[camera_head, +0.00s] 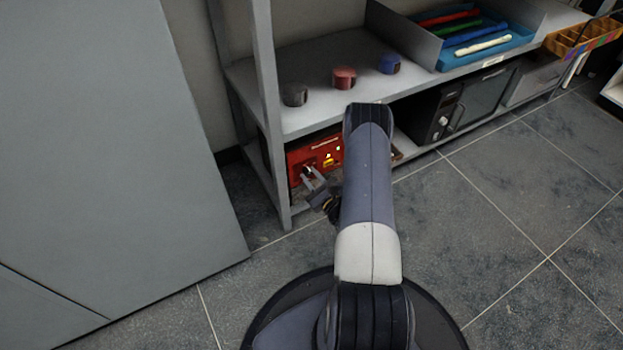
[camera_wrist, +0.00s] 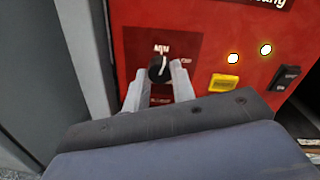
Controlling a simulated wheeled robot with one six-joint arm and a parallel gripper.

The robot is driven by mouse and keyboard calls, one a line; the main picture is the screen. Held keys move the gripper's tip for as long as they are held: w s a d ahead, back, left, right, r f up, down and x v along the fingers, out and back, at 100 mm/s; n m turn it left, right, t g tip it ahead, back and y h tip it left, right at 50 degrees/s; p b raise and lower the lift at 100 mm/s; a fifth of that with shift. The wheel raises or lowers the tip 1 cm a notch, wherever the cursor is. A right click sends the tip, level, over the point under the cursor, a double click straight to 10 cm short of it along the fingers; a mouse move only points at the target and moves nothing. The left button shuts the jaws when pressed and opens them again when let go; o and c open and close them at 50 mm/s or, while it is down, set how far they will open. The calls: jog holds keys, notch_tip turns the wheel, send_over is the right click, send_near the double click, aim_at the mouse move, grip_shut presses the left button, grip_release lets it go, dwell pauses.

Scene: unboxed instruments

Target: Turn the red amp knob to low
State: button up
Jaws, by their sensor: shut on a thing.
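The red amp (camera_head: 318,156) stands on the lower shelf, left of my arm in the head view. Its red front panel (camera_wrist: 215,55) fills much of the wrist view. The amp's black knob (camera_wrist: 158,68) has a light pointer line that points roughly up, near the "MIN" lettering above it. My gripper (camera_wrist: 158,84) is shut on the knob, one finger on each side. In the head view my gripper (camera_head: 309,172) is at the left part of the amp's front. Part of the lettering around the knob is hidden by the fingers.
The amp also carries a yellow button (camera_wrist: 224,82), two lit lamps and a black switch (camera_wrist: 287,77). A grey shelf post (camera_head: 268,120) stands close on the left. The upper shelf holds grey, red and blue round pieces. A black microwave-like box (camera_head: 455,105) is to the right.

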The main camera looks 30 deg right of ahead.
jog(key=m+b, duration=0.1)
jog(key=m, duration=0.4)
jog(key=shift+a+f+m+b, duration=0.1)
jog(key=shift+f+m+b, duration=0.05)
jog(key=shift+m+b, duration=0.2)
jog(key=shift+m+h+b, duration=0.3)
jog(key=shift+m, duration=2.15)
jog(key=o, duration=1)
jog(key=s+p, duration=0.1)
jog(key=s, duration=0.2)
jog(key=s+p, duration=0.1)
jog(key=s, duration=0.3)
jog(key=s+p, duration=0.1)
jog(key=s, duration=0.2)
jog(key=shift+s+d+f, duration=0.2)
jog(key=shift+s+d, duration=0.1)
jog(key=shift+s, duration=0.1)
